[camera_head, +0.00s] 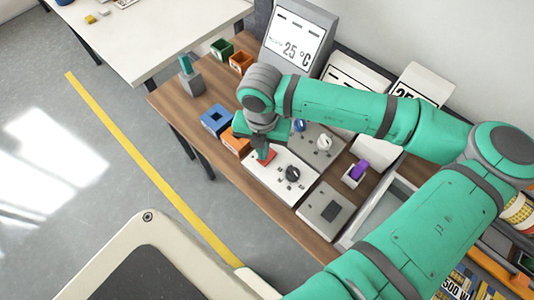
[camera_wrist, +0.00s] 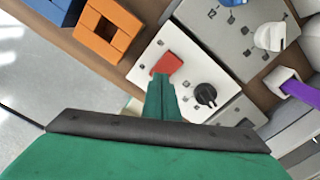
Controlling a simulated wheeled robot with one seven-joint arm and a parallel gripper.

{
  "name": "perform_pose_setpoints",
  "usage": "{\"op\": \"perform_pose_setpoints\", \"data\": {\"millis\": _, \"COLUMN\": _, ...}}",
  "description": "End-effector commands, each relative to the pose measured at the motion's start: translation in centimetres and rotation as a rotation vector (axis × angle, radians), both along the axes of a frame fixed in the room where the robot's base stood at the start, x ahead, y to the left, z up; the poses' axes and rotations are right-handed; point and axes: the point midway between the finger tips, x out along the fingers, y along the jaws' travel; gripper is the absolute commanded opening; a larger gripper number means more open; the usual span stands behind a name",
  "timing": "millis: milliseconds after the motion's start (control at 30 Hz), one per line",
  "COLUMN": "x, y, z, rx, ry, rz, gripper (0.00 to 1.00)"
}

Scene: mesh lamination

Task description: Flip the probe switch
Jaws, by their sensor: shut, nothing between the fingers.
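A white control panel (camera_head: 282,172) lies on the wooden bench, and it also shows in the wrist view (camera_wrist: 199,66). It carries a red switch (camera_wrist: 167,64) near its left side and a black knob (camera_wrist: 205,94) to the right. No readable label tells me which is the probe switch. My gripper (camera_wrist: 161,77) is shut and empty, with its fingertips at the near edge of the red switch. In the head view my gripper (camera_head: 263,158) points down over the red switch (camera_head: 266,155) and partly hides it. I cannot tell whether it touches the switch.
A grey panel (camera_head: 316,136) with a white knob and a blue knob lies behind. Orange (camera_head: 236,143) and blue (camera_head: 216,119) boxes stand to the left. A purple-handled item (camera_head: 357,170) sits in a white holder to the right. A display (camera_head: 296,38) reading 25 °C stands at the back.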

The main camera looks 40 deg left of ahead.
Motion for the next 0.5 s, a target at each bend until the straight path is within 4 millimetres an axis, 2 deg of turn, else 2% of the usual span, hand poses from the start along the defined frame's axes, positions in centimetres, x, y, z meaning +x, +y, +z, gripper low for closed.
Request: {"op": "perform_pose_setpoints", "data": {"millis": 500, "x": 0.0, "y": 0.0, "z": 3.6, "rx": 0.000, "ry": -0.001, "rz": 0.000, "gripper": 0.00}}
